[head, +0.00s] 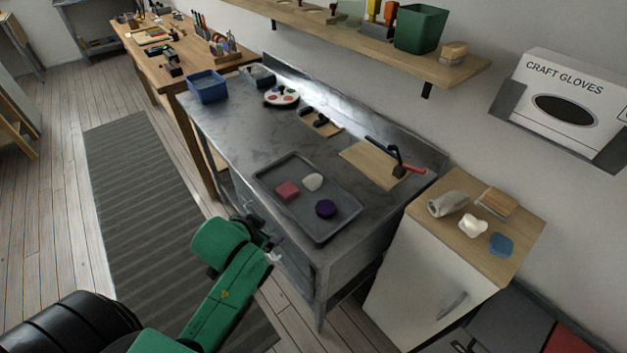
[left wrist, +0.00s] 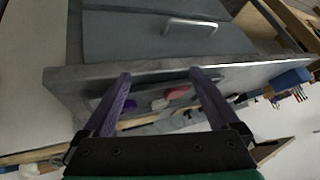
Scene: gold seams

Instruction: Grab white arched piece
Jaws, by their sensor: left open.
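A small white rounded piece (head: 313,182) lies on a dark grey tray (head: 265,187) on the metal bench, between a red-pink block (head: 287,191) and a purple round piece (head: 325,208). Its arch is too small to make out. My left gripper (head: 267,238) is in front of the bench's near edge, apart from the tray. In the left wrist view the open, empty purple fingers (left wrist: 160,74) show, with the white piece (left wrist: 160,104) and pink block (left wrist: 178,92) visible beyond, between them. My right gripper is not in view.
A small cabinet at right holds a grey-white hollow object (head: 448,204), another white piece (head: 472,226), a blue piece (head: 501,244) and a brush-like block (head: 497,203). A wooden board (head: 368,165) lies behind the tray. The bench (head: 235,125) is clear left of the tray.

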